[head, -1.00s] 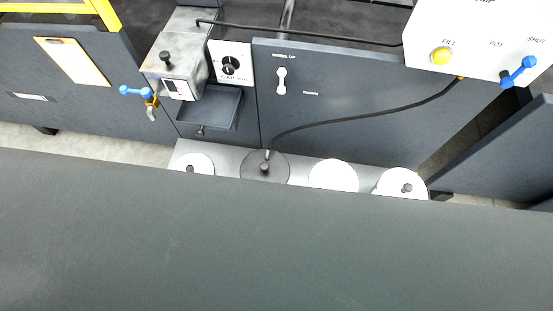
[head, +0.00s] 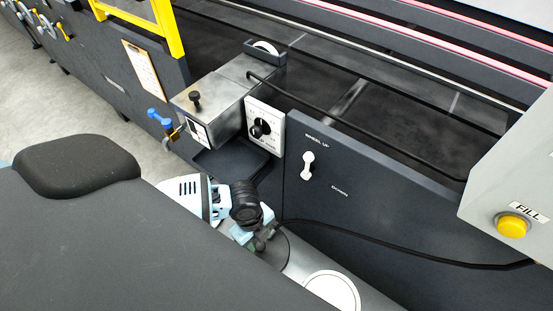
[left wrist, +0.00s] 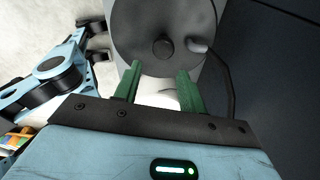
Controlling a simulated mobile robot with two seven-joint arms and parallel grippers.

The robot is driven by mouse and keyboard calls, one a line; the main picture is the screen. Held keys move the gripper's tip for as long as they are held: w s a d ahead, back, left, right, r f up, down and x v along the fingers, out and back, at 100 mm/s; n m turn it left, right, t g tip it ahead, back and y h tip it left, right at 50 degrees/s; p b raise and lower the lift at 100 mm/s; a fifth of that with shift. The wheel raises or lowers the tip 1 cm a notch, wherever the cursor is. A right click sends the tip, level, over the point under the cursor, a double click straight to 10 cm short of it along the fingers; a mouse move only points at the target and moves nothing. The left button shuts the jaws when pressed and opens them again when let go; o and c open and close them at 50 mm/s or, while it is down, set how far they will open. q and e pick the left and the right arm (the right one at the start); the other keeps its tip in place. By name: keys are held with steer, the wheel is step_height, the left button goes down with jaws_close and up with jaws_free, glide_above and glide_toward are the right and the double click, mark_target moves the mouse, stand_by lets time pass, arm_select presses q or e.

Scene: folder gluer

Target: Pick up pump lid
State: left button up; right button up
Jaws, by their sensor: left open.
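The pump lid is a dark grey round disc (left wrist: 140,22) with a short black knob (left wrist: 163,47) in its middle. A hose joins it at a pale fitting right of the knob. In the head view only part of the lid (head: 283,252) shows behind my left gripper (head: 262,240). In the left wrist view my left gripper (left wrist: 158,76) is open, with its two green fingers apart and nothing between them. The fingertips point at the lid, and the knob lies ahead of the gap, beyond the tips. Whether the fingers touch the lid, I cannot tell. My right gripper is not seen.
A black hose (head: 390,246) runs from the lid to the right along the dark panel. A white disc (head: 333,290) lies right of the lid. A dark tray (head: 225,160) and a metal box with a knob (head: 215,100) stand behind the gripper.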

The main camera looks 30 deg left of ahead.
mark_target(260, 245)
arm_select(q)
steer(key=shift+w+a, duration=0.3)
steer(key=shift+w, duration=0.2)
steer(key=shift+s+f, duration=0.1)
steer(key=shift+f, duration=0.15)
steer(key=shift+s+d+f+b, duration=0.1)
steer(key=shift+f+b, duration=0.25)
steer(key=shift+f, duration=1)
step_height(260, 245, down, 4)
steer(key=shift+s+d+r+b, duration=0.1)
steer(key=shift+s+r+b, duration=0.05)
steer(key=shift+r+b, duration=0.15)
steer(key=shift+f, duration=0.55)
steer(key=c, duration=0.8)
jaws_close()
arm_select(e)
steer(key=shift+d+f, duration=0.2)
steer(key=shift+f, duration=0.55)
